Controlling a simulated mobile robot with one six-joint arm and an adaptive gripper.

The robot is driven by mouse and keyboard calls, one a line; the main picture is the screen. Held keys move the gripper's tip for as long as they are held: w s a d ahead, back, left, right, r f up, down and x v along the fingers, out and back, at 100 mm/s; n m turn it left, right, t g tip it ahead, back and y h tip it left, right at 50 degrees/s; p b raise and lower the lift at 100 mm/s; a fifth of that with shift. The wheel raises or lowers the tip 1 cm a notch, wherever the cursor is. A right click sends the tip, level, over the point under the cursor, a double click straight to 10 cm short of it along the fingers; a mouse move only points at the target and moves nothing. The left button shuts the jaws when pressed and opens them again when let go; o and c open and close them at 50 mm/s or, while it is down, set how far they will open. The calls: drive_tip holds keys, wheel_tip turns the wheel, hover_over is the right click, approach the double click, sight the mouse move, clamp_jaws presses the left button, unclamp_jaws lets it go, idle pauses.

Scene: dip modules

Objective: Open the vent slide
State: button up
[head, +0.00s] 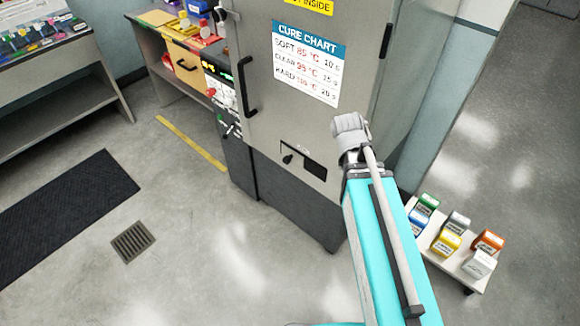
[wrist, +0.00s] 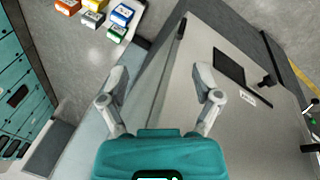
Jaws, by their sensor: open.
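The vent slide is low on the front of the grey cure cabinet (head: 262,120). Its small dark knob (head: 288,158) sits left of a dark rectangular slot (head: 315,169), under a small label. In the wrist view the knob (wrist: 267,80) and the slot (wrist: 229,68) lie right of my fingers, and the picture is turned. My gripper (wrist: 161,76) is open and empty, its fingers apart from the knob.
A low white stand (head: 458,268) with several coloured boxes is right of my arm. The cabinet's door handle (head: 247,86) sticks out at the left. A bench (head: 160,40) stands behind left. The floor in front, with a drain (head: 132,242) and dark mat (head: 65,215), is clear.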

drive_tip(key=w+a+f+m+t+h+b, duration=0.2)
drive_tip(key=w+a+f+h+b, duration=0.3)
drive_tip(key=f+b, duration=0.55)
drive_tip(key=m+t+h+b, duration=0.25)
drive_tip(key=t+b, duration=0.85)
drive_tip(key=b, duration=1.6)
approach(285, 162)
drive_tip(key=s, duration=0.1)
drive_tip(key=shift+s+a+f+n+h+b, duration=0.1)
drive_tip(key=shift+s+a+n+h+b, duration=0.15)
drive_tip(key=shift+a+b, duration=0.3)
drive_tip(key=x, duration=1.4)
drive_tip(key=shift+a+r, duration=0.1)
drive_tip(key=shift+r, duration=0.15)
